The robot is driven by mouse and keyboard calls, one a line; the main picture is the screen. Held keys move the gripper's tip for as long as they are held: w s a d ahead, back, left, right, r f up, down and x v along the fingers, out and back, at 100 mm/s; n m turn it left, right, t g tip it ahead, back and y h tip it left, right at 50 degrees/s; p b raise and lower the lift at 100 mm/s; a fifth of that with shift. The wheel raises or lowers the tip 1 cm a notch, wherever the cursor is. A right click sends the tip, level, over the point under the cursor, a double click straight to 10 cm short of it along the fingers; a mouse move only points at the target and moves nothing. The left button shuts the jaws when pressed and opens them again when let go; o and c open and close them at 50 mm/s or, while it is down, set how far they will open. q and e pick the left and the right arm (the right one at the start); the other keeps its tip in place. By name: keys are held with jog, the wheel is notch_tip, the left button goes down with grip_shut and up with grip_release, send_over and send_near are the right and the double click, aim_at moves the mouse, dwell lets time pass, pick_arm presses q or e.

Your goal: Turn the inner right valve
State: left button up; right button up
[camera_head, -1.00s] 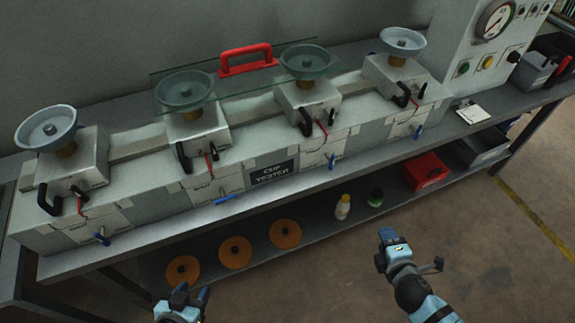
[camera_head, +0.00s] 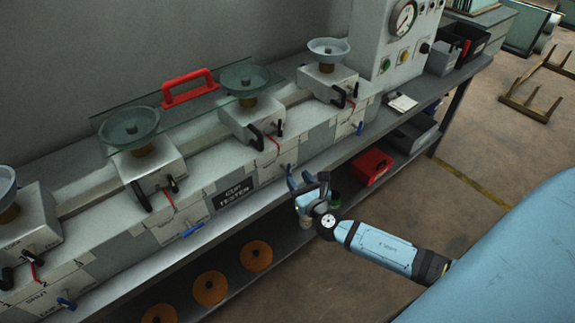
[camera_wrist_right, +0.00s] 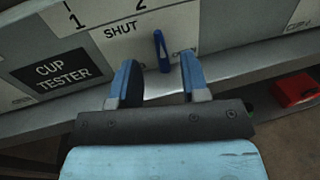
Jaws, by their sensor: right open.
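The inner right valve is a small blue lever (camera_head: 289,168) on the front of the third station of the grey bench. It stands nearly upright in the right wrist view (camera_wrist_right: 161,50), between a SHUT mark on its left and an OPEN mark at its lower right. My right gripper (camera_head: 308,180) is in front of the bench, just below and to the right of the lever. In the right wrist view its two blue fingers (camera_wrist_right: 158,82) are apart and empty, with the lever beyond them, between their directions. My left gripper is out of the head view.
The CUP TESTER plate (camera_head: 234,193) is left of the lever. The inner left valve (camera_head: 193,230) lies nearly flat; the outer right valve (camera_head: 360,128) hangs farther right. A red box (camera_head: 371,166) and orange discs (camera_head: 256,256) sit on the lower shelf. A glass sheet (camera_head: 185,115) covers the middle cups.

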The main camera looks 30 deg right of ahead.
aim_at(290, 169)
jog(key=w, duration=0.6)
jog(key=shift+w+d, duration=0.1)
jog(key=shift+d, duration=0.25)
grip_shut()
